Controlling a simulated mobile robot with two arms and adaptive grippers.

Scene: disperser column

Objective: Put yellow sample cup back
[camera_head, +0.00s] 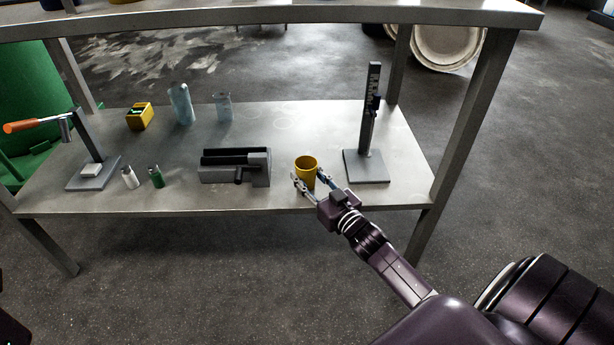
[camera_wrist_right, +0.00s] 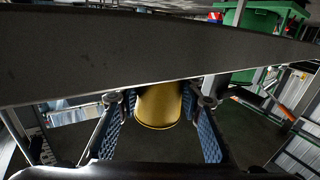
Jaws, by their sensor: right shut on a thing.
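The yellow sample cup (camera_head: 306,164) is near the front edge of the lower shelf (camera_head: 300,197), upright with its open rim up. My right gripper (camera_head: 308,180) comes in from the front right and is shut on the cup, one finger on each side. In the right wrist view the yellow cup (camera_wrist_right: 158,104) sits between the two blue-padded fingers (camera_wrist_right: 160,115). I cannot tell whether the cup's base touches the shelf. My left gripper is not in view.
A stand with a dark post (camera_head: 369,120) is right of the cup, and a grey block device (camera_head: 235,168) is left. Small bottles (camera_head: 156,177), a yellow box (camera_head: 139,116), clear containers (camera_head: 181,103) and a lever press (camera_head: 92,172) stand further left.

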